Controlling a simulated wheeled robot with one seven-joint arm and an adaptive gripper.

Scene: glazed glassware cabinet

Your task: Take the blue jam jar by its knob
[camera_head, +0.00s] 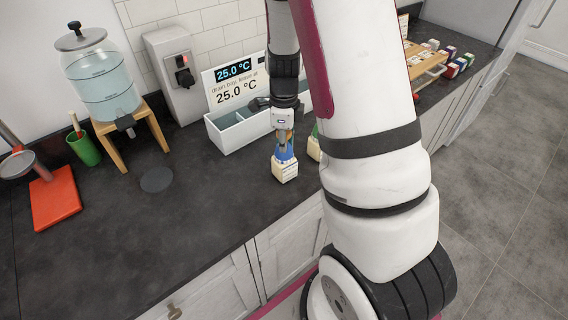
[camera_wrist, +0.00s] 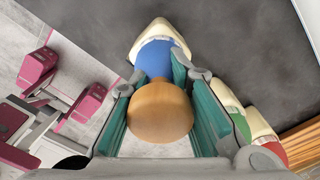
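The blue jam jar (camera_head: 284,155) stands upright on the dark counter, below my gripper. It has a blue body and a cream, box-like base. In the wrist view its round wooden knob (camera_wrist: 160,111) sits between my two teal-padded fingers, with the blue body (camera_wrist: 162,58) showing beyond it. My gripper (camera_wrist: 160,78) points down with a finger on each side of the knob. The knob fills most of the space between the pads, and I cannot tell whether they press on it.
A green jar (camera_wrist: 240,124) and a red one (camera_wrist: 275,148) stand close to the right of my gripper. A white divided tray (camera_head: 233,134) with a temperature display is behind. A water dispenser (camera_head: 103,80) on a wooden stand and a red board (camera_head: 54,198) are left.

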